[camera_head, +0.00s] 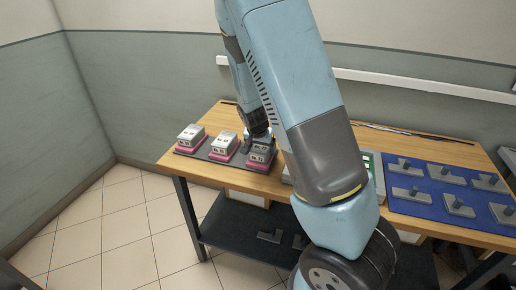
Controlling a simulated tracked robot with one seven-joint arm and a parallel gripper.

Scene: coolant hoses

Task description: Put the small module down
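Three small modules stand in a row on a dark mat (203,154) at the left of the wooden table. Each sits on a pink base. The left module (190,134) and the middle module (223,143) have pale tops. The right module (261,153) looks greyer and lies in the shade of my arm. My gripper (252,142) is pointed down at the right module, at or just above its top. I cannot tell whether it touches or grips that module. The fingers are dark, small and partly merged with the module.
A blue mat (428,199) with several grey parts lies on the table's right side. A board with green (378,172) is mostly hidden behind my arm. Thin cables (400,131) lie along the back edge. Grey parts (270,236) rest on the lower shelf.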

